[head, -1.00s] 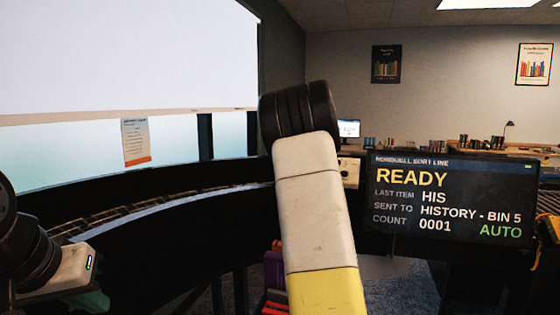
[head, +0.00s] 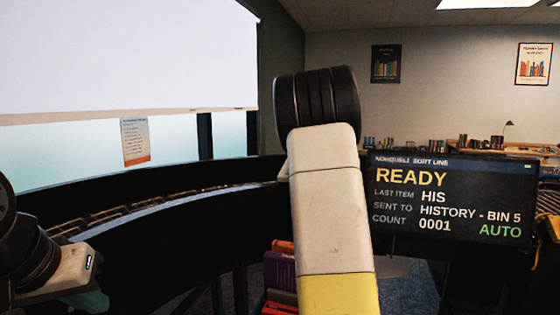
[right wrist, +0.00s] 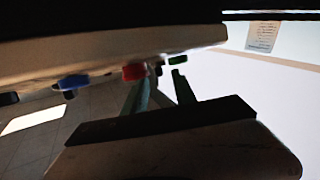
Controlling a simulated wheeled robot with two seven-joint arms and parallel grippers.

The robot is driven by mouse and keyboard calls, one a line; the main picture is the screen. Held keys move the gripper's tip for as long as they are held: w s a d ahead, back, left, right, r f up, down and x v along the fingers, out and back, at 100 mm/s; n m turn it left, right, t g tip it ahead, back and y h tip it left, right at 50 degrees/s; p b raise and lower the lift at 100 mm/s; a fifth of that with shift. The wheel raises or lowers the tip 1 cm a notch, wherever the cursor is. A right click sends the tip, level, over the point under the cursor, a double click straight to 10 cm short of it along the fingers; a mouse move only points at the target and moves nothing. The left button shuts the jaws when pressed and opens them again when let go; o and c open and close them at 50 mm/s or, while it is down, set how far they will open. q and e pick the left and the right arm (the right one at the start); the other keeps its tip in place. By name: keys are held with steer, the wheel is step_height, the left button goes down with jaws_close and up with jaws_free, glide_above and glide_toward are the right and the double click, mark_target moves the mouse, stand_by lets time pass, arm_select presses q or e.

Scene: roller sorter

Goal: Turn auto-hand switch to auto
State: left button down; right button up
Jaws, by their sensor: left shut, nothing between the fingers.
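The display screen (head: 453,200) at the right of the head view reads READY, HISTORY - BIN 5 and, in green, AUTO. I cannot make out the auto-hand switch for certain. In the right wrist view a control panel edge (right wrist: 100,52) carries a blue button (right wrist: 72,82), a red button (right wrist: 134,72) and a green button (right wrist: 177,59). My right gripper (right wrist: 161,70) has its two fingers apart, tips close to the panel between the red and green buttons. A small dark part shows there, too blurred to name. My left gripper (head: 88,300) is shut and empty at the lower left, partly cut off.
A dark curved conveyor (head: 160,215) with rollers runs across the left and middle. Books (head: 282,270) stand low behind my arm, which fills the middle of the head view. A desk with books (head: 480,143) is at the back right.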

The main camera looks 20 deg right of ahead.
steer(key=shift+s+a, duration=0.2)
steer(key=shift+s, duration=0.9)
steer(key=shift+s+a, duration=0.2)
steer(key=shift+s, duration=0.85)
